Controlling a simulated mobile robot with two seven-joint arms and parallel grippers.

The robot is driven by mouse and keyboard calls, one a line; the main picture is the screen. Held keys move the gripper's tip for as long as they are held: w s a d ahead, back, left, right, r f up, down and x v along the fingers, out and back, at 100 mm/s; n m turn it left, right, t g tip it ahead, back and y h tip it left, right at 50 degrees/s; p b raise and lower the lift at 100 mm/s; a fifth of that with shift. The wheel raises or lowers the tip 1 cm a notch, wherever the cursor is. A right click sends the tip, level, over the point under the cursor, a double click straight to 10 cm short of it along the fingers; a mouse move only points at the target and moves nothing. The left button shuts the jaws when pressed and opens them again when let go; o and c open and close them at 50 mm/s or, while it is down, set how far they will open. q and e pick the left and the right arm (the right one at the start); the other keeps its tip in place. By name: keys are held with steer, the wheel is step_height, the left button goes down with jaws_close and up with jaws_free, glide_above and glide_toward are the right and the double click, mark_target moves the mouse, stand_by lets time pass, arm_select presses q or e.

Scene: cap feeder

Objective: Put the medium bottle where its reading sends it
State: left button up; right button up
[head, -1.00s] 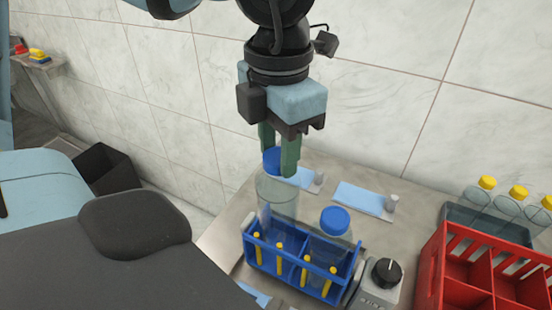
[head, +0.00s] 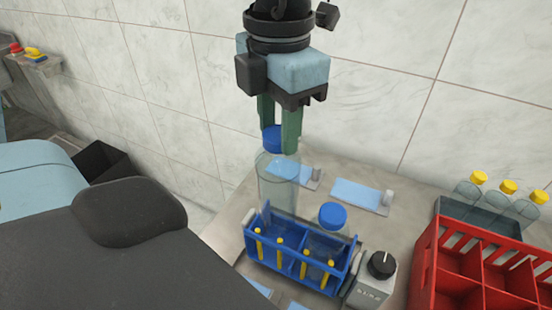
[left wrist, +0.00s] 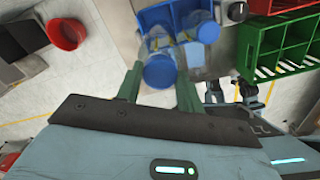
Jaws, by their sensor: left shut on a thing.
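My left gripper (head: 280,130) is shut on a clear bottle (head: 278,185) by its blue cap (head: 272,140). The bottle hangs upright at the left part of the blue rack (head: 290,262); its lower end is partly hidden by the rack, so I cannot tell whether it is clear of it. A shorter clear bottle with a blue cap (head: 332,215) stands in the rack's right part. In the left wrist view the held cap (left wrist: 160,70) sits between the fingers, with the other blue cap (left wrist: 207,32) beyond it. My right gripper is not seen.
A box with a black dial (head: 372,280) stands right of the rack. Pale blue pads with small posts (head: 358,194) lie behind it. A red crate (head: 425,265) and several yellow-capped bottles (head: 508,188) are at the right. The left wrist view shows a green crate (left wrist: 243,50) and red bucket (left wrist: 67,34).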

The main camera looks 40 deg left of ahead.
arm_select(q)
steer(key=shift+r+p, duration=0.3)
steer(key=shift+r, duration=0.8)
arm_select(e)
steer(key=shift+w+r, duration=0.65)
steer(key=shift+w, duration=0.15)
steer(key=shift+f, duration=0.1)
